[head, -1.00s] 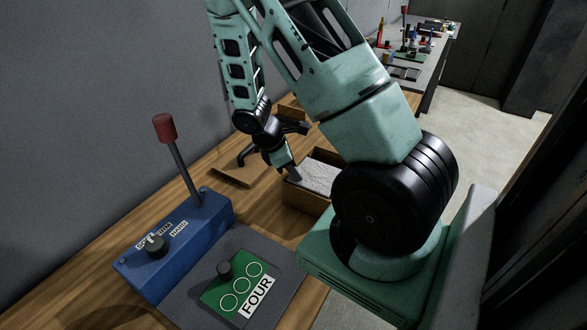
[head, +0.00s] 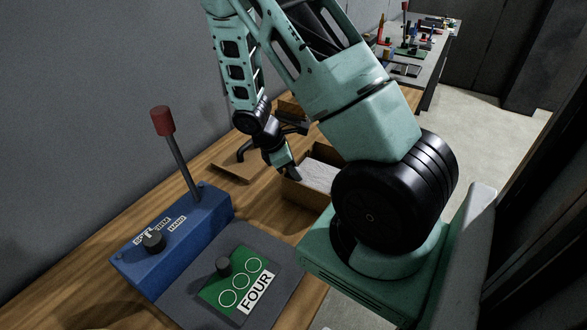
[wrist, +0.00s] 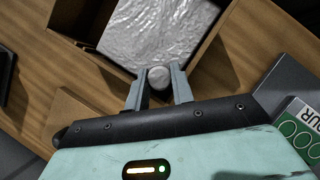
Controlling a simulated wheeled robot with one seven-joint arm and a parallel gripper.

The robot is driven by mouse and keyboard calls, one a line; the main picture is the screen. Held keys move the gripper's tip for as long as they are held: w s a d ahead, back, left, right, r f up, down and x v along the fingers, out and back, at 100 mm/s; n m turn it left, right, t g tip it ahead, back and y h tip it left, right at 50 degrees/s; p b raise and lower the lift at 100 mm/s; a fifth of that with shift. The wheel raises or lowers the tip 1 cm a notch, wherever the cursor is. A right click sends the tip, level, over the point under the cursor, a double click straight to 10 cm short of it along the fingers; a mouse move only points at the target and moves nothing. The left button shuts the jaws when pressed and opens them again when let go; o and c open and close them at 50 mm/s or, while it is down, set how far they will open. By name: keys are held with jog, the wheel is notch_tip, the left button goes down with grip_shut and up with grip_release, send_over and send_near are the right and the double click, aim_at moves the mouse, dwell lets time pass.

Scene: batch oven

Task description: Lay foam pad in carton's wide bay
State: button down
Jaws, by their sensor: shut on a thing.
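The foam pad (head: 318,176) is a pale grey, crinkled slab. In the head view it shows within the walls of the open brown carton (head: 302,194). In the wrist view the pad (wrist: 155,28) lies over the wider part of the carton (wrist: 212,42), beside a darker narrow bay at left. I cannot tell whether it rests on the bottom. My gripper (head: 294,174) is at the carton's left side. In the wrist view its fingers (wrist: 158,88) are shut on a round, pale knob at the pad's near edge. My arm hides the carton's right part.
A brown flat piece (head: 238,166) with a black handle lies left of the carton. A blue control box (head: 175,243) with a red-topped lever (head: 163,121) and a grey panel marked FOUR (head: 250,275) stand nearer. Another bench (head: 432,65) with small items is at the back.

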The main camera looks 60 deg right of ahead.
jog(key=shift+f+b, duration=0.3)
jog(key=shift+f, duration=0.15)
jog(key=c, duration=1.6)
grip_release()
jog(key=o, duration=0.4)
jog(key=shift+o, duration=0.2)
jog(key=shift+o, duration=0.2)
jog(key=shift+w+a+r, duration=0.15)
jog(key=shift+w+r, duration=0.05)
jog(key=shift+r, duration=0.15)
jog(key=b+v, duration=0.2)
jog(key=v, duration=1.4)
jog(key=shift+r, duration=0.25)
jog(key=shift+w, duration=0.1)
